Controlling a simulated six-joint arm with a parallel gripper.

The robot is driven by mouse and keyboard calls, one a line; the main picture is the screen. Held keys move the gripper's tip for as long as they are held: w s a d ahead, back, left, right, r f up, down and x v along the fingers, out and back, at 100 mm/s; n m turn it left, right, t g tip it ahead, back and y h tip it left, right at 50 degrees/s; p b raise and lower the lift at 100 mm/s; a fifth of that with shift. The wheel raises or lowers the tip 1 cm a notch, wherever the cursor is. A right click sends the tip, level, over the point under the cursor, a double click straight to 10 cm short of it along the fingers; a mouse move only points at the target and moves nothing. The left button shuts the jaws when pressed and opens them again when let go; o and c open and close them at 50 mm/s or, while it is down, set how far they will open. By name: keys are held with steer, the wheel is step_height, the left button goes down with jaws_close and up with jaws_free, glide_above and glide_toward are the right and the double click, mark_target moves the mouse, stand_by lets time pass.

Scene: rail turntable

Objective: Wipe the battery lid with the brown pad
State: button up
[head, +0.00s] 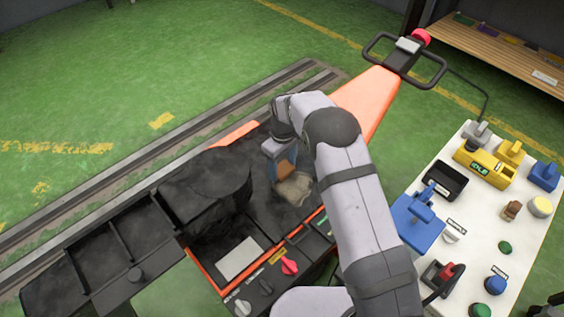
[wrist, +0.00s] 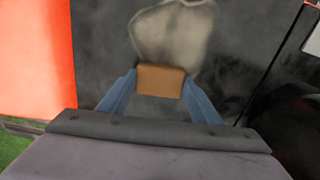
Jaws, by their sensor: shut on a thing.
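My gripper (wrist: 161,88), with blue fingers, is shut on the brown pad (wrist: 161,79). The pad also shows in the head view (head: 285,172), partly hidden by a finger. The dark battery lid (wrist: 103,35) lies under it, on the orange-edged machine. A pale, uneven patch (wrist: 172,35) marks the lid and begins right at the pad's far edge in the wrist view. In the head view the patch (head: 296,189) lies just below and right of the pad. I cannot tell whether the pad touches the lid.
A black seat-like block (head: 205,190) stands left of my gripper. A red knob (head: 289,266) and a light panel (head: 239,259) are on the machine's near side. A white table (head: 478,222) with several coloured items stands at right. An orange tiller arm (head: 370,98) rises behind.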

mark_target(302, 199)
steer(key=shift+s+d, duration=4.65)
steer(key=shift+s+a+p, duration=0.35)
steer(key=shift+s+a, duration=0.35)
steer(key=shift+a, duration=0.25)
steer(key=shift+w+a, duration=0.55)
steer(key=shift+w, duration=0.1)
steer(key=shift+w+a+f+b, duration=0.1)
steer(key=shift+w+a+b, duration=0.2)
steer(key=shift+w+a, duration=4)
steer(key=r+p, duration=0.1)
steer(key=r, duration=0.1)
steer(key=r+p, duration=0.2)
steer(key=shift+w+a+r, duration=0.2)
steer(key=shift+r+p, duration=1.6)
steer(key=shift+r, duration=0.4)
